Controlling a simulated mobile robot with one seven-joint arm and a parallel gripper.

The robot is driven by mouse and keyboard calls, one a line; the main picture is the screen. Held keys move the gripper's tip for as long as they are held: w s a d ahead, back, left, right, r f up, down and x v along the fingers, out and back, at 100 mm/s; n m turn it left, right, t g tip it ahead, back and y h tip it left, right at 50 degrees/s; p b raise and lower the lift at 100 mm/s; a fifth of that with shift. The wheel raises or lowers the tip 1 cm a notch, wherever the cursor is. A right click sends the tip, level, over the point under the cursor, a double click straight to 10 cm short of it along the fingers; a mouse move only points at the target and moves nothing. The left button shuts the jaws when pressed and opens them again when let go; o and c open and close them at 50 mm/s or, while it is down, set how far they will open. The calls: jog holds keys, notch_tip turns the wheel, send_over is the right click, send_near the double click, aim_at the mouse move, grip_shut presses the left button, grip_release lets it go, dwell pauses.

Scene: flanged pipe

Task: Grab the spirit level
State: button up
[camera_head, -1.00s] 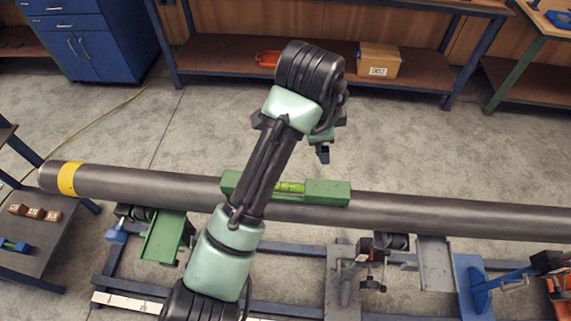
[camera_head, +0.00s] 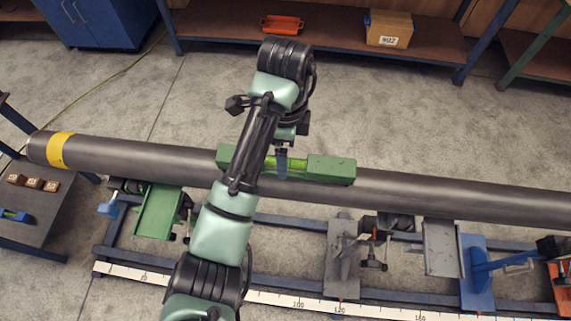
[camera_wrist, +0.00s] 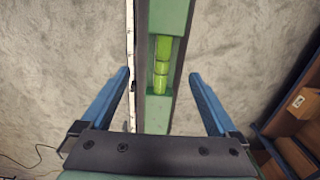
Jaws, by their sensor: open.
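The green spirit level (camera_head: 331,168) lies along the top of the dark pipe (camera_head: 430,192) in the head view, partly hidden by my arm. In the wrist view the level (camera_wrist: 161,112) runs up the picture, with its bright yellow-green vial in the middle. My gripper (camera_wrist: 165,72) is open. Its two blue fingers stand one on each side of the level, with gaps to both sides, and I see no contact. In the head view my gripper (camera_head: 283,165) is over the middle of the level, mostly hidden by my wrist.
The pipe rests on a blue frame with a white scale (camera_head: 260,297) and several clamps. A side table (camera_head: 40,210) with small blocks stands at the left. The floor between is clear.

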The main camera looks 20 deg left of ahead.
jog(key=shift+w+f+p, duration=0.1)
jog(key=shift+f+p, duration=0.2)
jog(key=shift+f, duration=2)
jog(key=shift+a, duration=0.1)
grip_shut()
